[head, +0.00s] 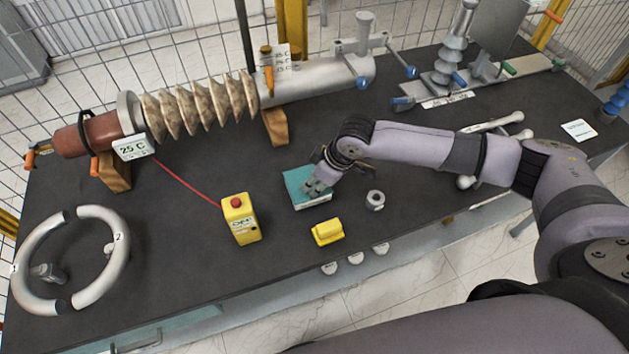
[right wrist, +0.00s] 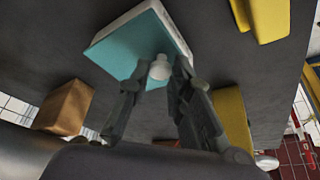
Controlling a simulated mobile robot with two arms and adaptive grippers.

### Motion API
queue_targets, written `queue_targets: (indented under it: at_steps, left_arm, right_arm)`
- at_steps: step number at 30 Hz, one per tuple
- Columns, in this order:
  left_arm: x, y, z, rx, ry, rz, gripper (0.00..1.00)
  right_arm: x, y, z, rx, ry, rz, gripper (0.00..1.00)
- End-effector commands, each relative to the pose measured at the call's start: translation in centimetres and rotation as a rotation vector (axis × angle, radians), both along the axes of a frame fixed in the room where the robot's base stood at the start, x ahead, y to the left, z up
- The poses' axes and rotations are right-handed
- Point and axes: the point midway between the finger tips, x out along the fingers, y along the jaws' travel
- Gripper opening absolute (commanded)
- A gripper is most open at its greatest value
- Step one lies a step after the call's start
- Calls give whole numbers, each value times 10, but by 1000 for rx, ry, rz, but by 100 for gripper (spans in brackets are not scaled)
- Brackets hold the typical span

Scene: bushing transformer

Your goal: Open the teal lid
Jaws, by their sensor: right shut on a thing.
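The teal lid (head: 298,182) is on a white box (head: 316,204) near the middle of the dark table. In the right wrist view the teal lid (right wrist: 120,50) shows a small white knob (right wrist: 159,68). My right gripper (head: 317,188) reaches over the lid's right part. In the right wrist view its two fingers (right wrist: 158,78) are on either side of the knob, shut on it. The lid looks seated on the box; I see no clear gap. My left gripper is not in view.
A yellow box with a red button (head: 240,218) stands to the left of the lid. A yellow block (head: 327,232) lies in front and a metal nut (head: 375,200) to the right. A ribbed bushing (head: 200,105) on wooden blocks lies behind.

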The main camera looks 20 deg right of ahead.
Motion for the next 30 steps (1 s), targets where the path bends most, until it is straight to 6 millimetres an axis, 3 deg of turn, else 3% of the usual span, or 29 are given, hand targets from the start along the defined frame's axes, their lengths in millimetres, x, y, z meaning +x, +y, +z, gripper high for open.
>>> queue_targets:
  at_steps: [3,20,23,30]
  left_arm:
    - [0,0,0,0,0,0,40]
    - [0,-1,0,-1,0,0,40]
    - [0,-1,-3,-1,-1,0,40]
    - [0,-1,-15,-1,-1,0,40]
  right_arm:
    - [0,0,0,0,0,0,0]
    - [2,0,0,-1,-1,0,0]
    - [13,1,-1,-1,-3,-1,0]
    - [63,3,-2,-1,-4,-3,0]
